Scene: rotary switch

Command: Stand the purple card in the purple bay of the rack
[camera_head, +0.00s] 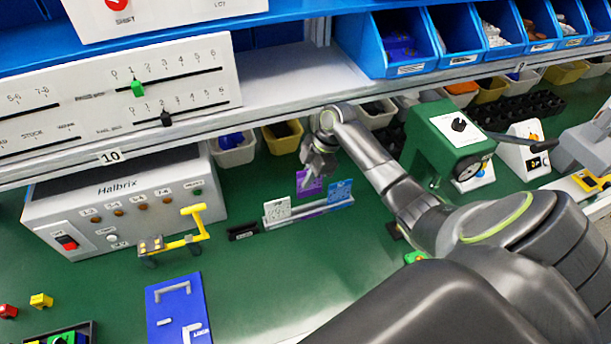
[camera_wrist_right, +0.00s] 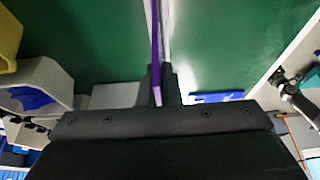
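The purple card (camera_head: 310,184) is upright between the fingers of my right gripper (camera_head: 318,164). In the right wrist view the card (camera_wrist_right: 156,50) shows edge-on between the fingers (camera_wrist_right: 161,88), which are shut on it. The low rack (camera_head: 308,211) stands on the green bench. A white card (camera_head: 277,210) stands in its left bay and a blue card (camera_head: 340,192) in its right bay. The held card is over or just behind the purple middle bay (camera_head: 312,209). I cannot tell whether it touches the rack. My left gripper is out of view.
A small black block (camera_head: 242,232) lies beside the rack. A green machine (camera_head: 445,145) stands to the right. A shelf edge (camera_head: 270,105) runs above.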

